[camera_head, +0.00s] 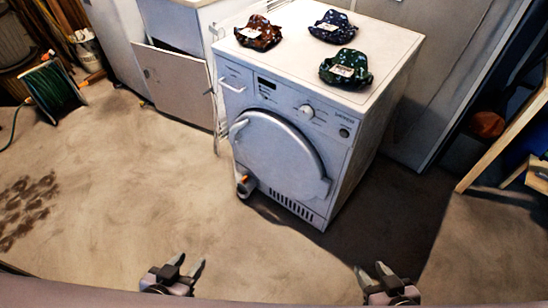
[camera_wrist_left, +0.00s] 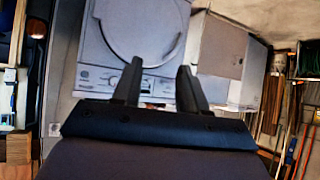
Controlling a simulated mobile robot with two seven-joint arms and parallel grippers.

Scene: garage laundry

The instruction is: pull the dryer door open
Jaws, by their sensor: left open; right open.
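The white dryer (camera_head: 350,185) stands ahead of me, turned slightly. Its round door (camera_head: 278,155) looks closed against the front, with a handle-like piece at its left edge (camera_head: 238,128). My left gripper (camera_head: 187,268) is open and empty, low in the head view, well in front of the dryer and apart from it. My right gripper (camera_head: 373,272) is open and empty at the lower right, also apart from it. In the left wrist view the dryer door (camera_wrist_left: 138,25) appears upside down beyond the open left fingers (camera_wrist_left: 160,80).
A red (camera_head: 258,33), a blue (camera_head: 333,27) and a green patterned cloth item (camera_head: 346,68) lie on the dryer top. A small orange-tipped object (camera_head: 245,184) is at the dryer's lower left. A green hose reel (camera_head: 52,91) stands far left. The floor between me and the dryer is clear.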

